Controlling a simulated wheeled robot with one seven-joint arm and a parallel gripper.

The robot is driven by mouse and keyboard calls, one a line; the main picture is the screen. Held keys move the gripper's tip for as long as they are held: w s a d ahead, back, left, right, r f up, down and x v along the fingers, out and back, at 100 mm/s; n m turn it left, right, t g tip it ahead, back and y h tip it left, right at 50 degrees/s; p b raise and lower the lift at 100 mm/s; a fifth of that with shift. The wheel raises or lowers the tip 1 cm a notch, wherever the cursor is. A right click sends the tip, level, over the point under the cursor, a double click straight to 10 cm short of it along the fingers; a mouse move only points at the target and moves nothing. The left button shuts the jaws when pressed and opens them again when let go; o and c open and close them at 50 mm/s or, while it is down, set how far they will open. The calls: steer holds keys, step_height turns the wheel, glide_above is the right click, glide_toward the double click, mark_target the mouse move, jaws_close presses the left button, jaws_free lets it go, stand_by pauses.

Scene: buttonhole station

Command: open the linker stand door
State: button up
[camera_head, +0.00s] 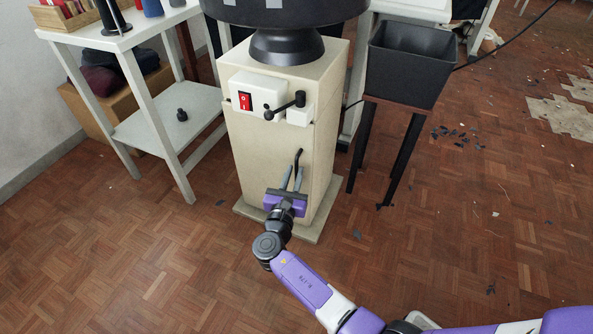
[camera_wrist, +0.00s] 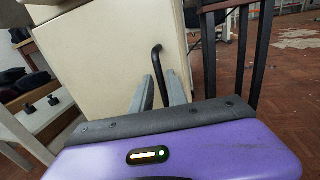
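The linker stand (camera_head: 265,150) is a tall cream cabinet in the middle of the head view. Its door appears closed, flush with the front. A black bent bar handle (camera_head: 299,156) stands out low on the front near the right edge. The handle also shows in the wrist view (camera_wrist: 156,58). My gripper (camera_head: 293,172) is at the handle, its two grey fingers pointing at the stand. In the wrist view the fingers (camera_wrist: 160,84) are apart, with the lower part of the handle between them. Whether either finger touches the bar cannot be told.
A white control box (camera_head: 262,94) with a red switch and a black lever (camera_head: 285,107) sit above the handle. A white shelf table (camera_head: 165,125) stands left. A dark bin (camera_head: 408,65) on a black-legged stool stands close right.

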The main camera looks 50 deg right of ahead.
mark_target(296, 168)
steer(key=shift+b+x, duration=0.4)
steer(key=shift+x, duration=1.2)
steer(key=shift+c, duration=0.2)
jaws_close()
